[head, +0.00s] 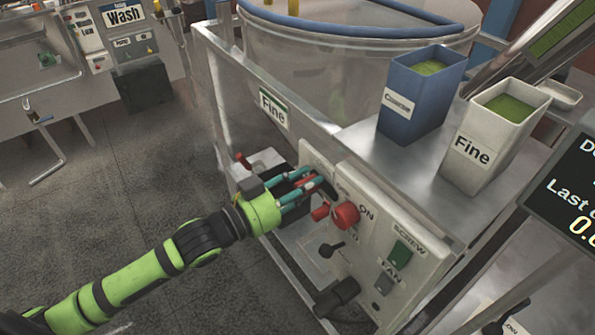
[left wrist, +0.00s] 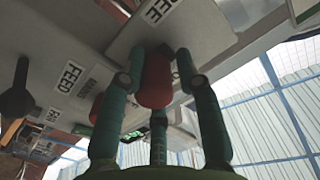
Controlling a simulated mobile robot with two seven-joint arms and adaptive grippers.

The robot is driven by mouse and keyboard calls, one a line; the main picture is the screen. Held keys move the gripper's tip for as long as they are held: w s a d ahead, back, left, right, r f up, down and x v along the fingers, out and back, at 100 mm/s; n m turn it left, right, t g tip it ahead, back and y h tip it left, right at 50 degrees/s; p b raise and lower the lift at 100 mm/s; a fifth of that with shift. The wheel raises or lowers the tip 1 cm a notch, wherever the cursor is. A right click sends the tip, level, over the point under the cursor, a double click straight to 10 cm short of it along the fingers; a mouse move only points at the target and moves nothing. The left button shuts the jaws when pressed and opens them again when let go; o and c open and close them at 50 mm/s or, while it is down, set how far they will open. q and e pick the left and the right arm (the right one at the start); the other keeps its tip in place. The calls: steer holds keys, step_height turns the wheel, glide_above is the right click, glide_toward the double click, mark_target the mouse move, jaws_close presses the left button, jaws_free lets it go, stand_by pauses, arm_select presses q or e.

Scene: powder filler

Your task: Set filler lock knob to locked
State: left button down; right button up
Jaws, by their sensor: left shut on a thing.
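The filler's control panel (head: 378,235) is a pale plate at the lower middle of the head view. My left gripper (head: 305,188), with teal fingers on a green arm, is at the panel's left end. It is shut on a red knob, which I take to be the lock knob (head: 304,181). In the left wrist view the red lock knob (left wrist: 157,80) sits between the fingers of the left gripper (left wrist: 158,75), near a partly cut-off label ending in "EE". The fingers partly hide the knob, so I cannot tell its setting. My right gripper is not in view.
A round red knob (head: 345,215) beside "ON", a black lever (head: 331,248) and a green switch (head: 400,252) are close by on the panel. A blue bin (head: 405,110) and a white "Fine" bin (head: 487,150) stand above. The floor at left is clear.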

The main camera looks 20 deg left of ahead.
arm_select(q)
steer(key=shift+s+d+f, duration=0.15)
steer(key=shift+s+d, duration=0.1)
steer(key=c, duration=1)
jaws_free()
steer(key=shift+d, duration=0.1)
steer(key=shift+c, duration=0.2)
steer(key=shift+o, duration=0.4)
steer(key=shift+s+d, duration=0.1)
steer(key=shift+d, duration=0.1)
steer(key=shift+a+r, duration=0.1)
steer(key=shift+r, duration=0.1)
steer(key=shift+a, duration=0.1)
steer(key=shift+s+a, duration=0.15)
steer(key=shift+s, duration=0.1)
steer(key=v, duration=1.1)
steer(key=shift+a, duration=0.2)
